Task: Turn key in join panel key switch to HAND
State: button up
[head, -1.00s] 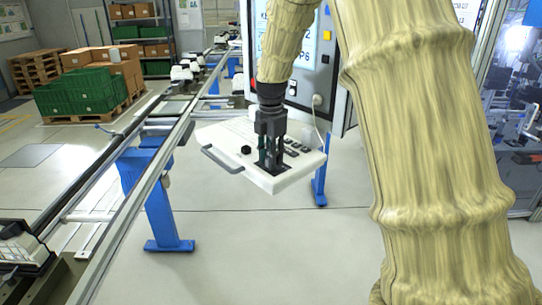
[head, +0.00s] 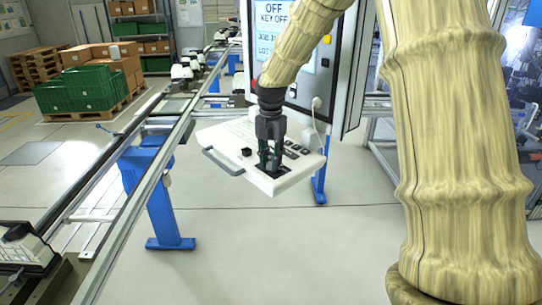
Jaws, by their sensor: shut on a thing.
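The join panel (head: 287,185) is a white, tilted console with a grey handle (head: 222,162) on its left edge, a black knob (head: 246,152) and a row of dark buttons (head: 297,150). My gripper (head: 270,168) points down at the panel's front part, its fingers shut at a dark plate there. The key and its switch are hidden between and behind the fingers, so I cannot tell the key's angle. The screen (head: 283,30) behind the panel reads "OFF" and "KEY OFF" at its top; its lower lines are partly covered by my arm.
A conveyor rail (head: 150,185) on blue legs (head: 168,205) runs along the left of the panel. Green crates (head: 85,88) and cartons sit on a pallet at the back left. A cabinet (head: 345,70) holds the screen. The floor in front of the panel is clear.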

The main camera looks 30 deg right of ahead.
jog(key=shift+n+p, duration=1.4)
jog(key=shift+n, duration=0.6)
jog(key=o, duration=1.1)
jog(key=shift+s+d, duration=0.1)
jog(key=shift+a, duration=0.2)
jog(key=o, duration=0.5)
jog(key=shift+d, duration=0.15)
jog(key=shift+r, duration=0.15)
jog(key=shift+r+p, duration=0.9)
jog(key=shift+r, duration=2.45)
